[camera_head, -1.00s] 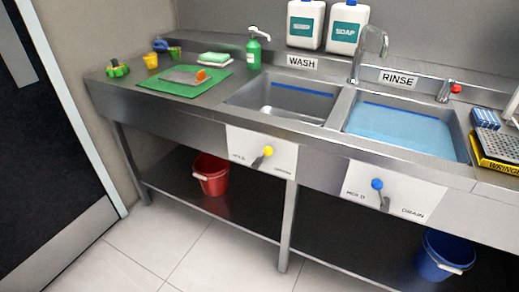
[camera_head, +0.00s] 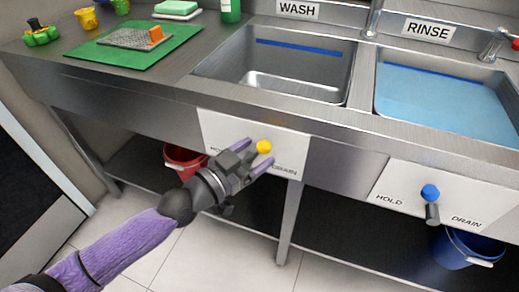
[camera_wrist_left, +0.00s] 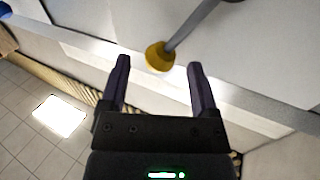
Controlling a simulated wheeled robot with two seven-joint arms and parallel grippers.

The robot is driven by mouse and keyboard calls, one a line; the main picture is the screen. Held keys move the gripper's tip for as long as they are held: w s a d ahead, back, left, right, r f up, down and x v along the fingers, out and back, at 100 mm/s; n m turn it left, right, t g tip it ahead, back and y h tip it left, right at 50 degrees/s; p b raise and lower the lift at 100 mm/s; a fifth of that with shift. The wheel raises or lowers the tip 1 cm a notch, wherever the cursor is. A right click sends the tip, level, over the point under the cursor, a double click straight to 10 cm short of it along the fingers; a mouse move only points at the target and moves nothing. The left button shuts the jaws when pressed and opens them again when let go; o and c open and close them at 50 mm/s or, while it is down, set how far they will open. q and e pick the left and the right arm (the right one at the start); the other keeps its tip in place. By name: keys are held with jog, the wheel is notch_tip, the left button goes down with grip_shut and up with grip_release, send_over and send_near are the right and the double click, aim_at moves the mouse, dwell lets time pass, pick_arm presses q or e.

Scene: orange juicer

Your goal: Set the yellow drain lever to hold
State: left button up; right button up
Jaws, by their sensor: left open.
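The yellow knob of the drain lever (camera_head: 264,147) stands out from the white panel (camera_head: 218,124) under the wash sink. DRAIN is readable at the panel's lower right; HOLD is partly hidden behind my gripper. My left gripper (camera_head: 255,156) is open at the lever, its fingers pointing toward the panel. In the left wrist view the yellow knob (camera_wrist_left: 159,56) sits at the mouth between the two spread fingertips (camera_wrist_left: 159,65), with its grey rod running up right. I see no clear contact. My right gripper is not in view.
A blue-knobbed lever (camera_head: 430,192) is on the rinse panel to the right. Below the counter are a red bucket (camera_head: 178,160) and a blue bucket (camera_head: 466,250). A steel leg (camera_head: 291,222) stands just right of my gripper. The floor in front is clear.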

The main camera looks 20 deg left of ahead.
pick_arm(q)
jog(key=shift+x, duration=0.95)
grip_shut()
dwell(0.7)
